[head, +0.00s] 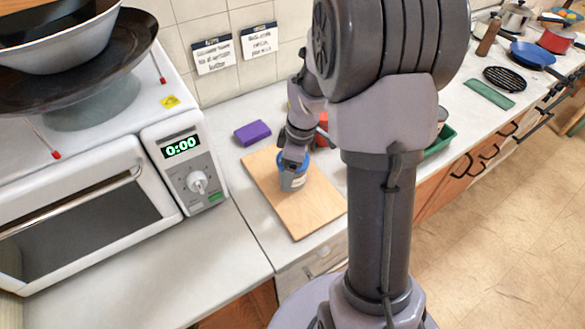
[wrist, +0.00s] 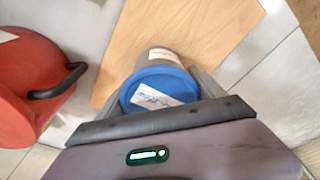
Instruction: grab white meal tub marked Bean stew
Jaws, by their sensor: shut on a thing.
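A small tub (head: 292,182) with a greyish-white body and a blue lid is at the wooden board (head: 310,218) in the head view. In the wrist view the tub (wrist: 158,92) shows its blue lid with a white label, whose writing is too blurred to read. My gripper (head: 294,164) comes down on the tub from above. In the wrist view its fingers (wrist: 163,88) lie on both sides of the tub, shut on it. I cannot tell whether the tub's base touches the board.
A red container (wrist: 28,85) with a black handle stands left of the tub in the wrist view. A purple block (head: 252,133) lies behind the board. A white microwave (head: 85,190) with pans on top stands at left. The counter between microwave and board is clear.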

